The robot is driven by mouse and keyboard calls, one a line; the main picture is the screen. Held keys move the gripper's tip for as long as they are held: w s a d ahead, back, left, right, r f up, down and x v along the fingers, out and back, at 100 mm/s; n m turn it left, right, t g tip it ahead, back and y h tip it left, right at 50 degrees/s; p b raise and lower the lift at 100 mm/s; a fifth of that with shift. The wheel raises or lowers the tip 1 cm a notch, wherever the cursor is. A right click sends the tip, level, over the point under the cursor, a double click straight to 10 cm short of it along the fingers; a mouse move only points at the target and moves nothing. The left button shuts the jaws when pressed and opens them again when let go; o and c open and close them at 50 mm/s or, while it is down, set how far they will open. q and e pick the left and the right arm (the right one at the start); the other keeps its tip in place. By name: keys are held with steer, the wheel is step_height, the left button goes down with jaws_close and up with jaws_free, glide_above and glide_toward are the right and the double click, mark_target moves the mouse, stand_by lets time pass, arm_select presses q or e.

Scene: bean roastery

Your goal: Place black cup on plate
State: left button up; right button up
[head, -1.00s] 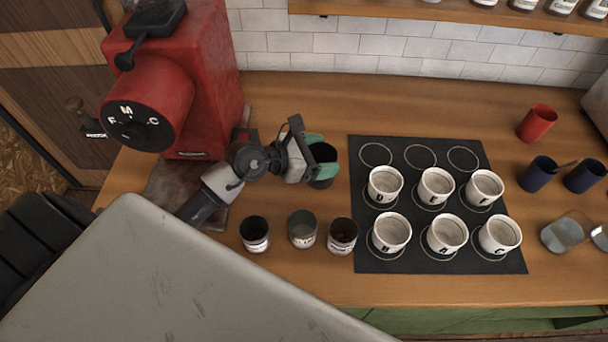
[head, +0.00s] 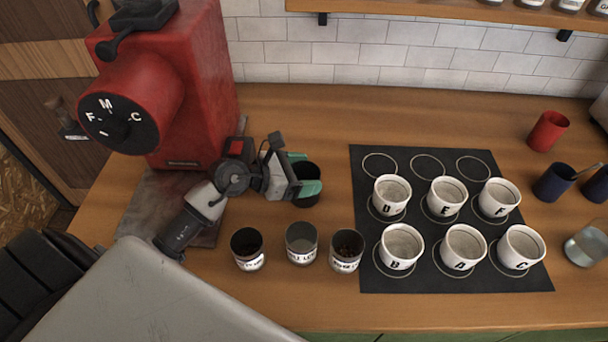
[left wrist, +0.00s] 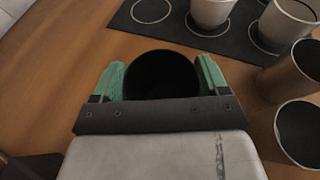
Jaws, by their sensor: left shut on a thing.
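My left gripper (head: 304,175) is shut on the black cup (head: 307,170), with one green finger on each side of it. In the left wrist view the cup (left wrist: 160,76) sits upright between the green fingers, its dark opening facing the camera. The cup is just left of the black mat (head: 365,280) and behind the row of small jars. I cannot tell whether its base touches the counter. No clear dinner-type plate shows; a dark flat slab (head: 150,205) lies in front of the red grinder. My right gripper is not in view.
Several white lettered cups (head: 398,250) stand on the mat's front circles; its back circles are empty. Three labelled jars (head: 247,262) stand in front of my gripper. The red grinder (head: 190,90) is at left. A red cup (head: 547,132) and blue cups (head: 553,182) are at right.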

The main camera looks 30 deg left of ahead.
arm_select(q)
steer(key=shift+f, duration=0.1)
steer(key=shift+f, duration=0.15)
steer(key=o, duration=1.1)
steer(key=shift+c, duration=0.2)
steer(key=shift+r, duration=0.2)
